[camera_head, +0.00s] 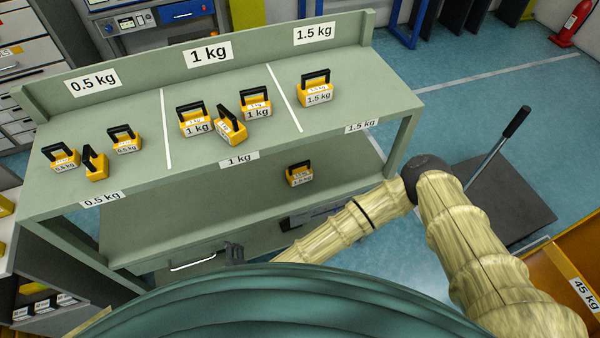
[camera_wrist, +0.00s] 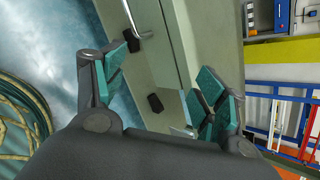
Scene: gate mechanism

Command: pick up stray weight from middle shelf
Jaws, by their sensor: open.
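The stray weight (camera_head: 299,175) is a yellow block with a black handle. It stands upright on the middle shelf (camera_head: 215,218) of the green bench, under the right part of the top; its white label is too small to read surely. My gripper (camera_wrist: 168,66) is open, with teal pads spread apart and nothing between them. It points at the bench's drawer front in the wrist view. In the head view my arm reaches low in front of the bench, left of and below the weight, and the gripper is mostly hidden. I cannot make out the weight in the wrist view.
The bench top (camera_head: 70,125) holds several yellow weights in sections marked 0.5 kg, 1 kg and 1.5 kg. Its front edge overhangs the shelf. A drawer handle (camera_head: 193,262) sticks out below the shelf. A dark platform with a lever (camera_head: 500,205) stands at the right.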

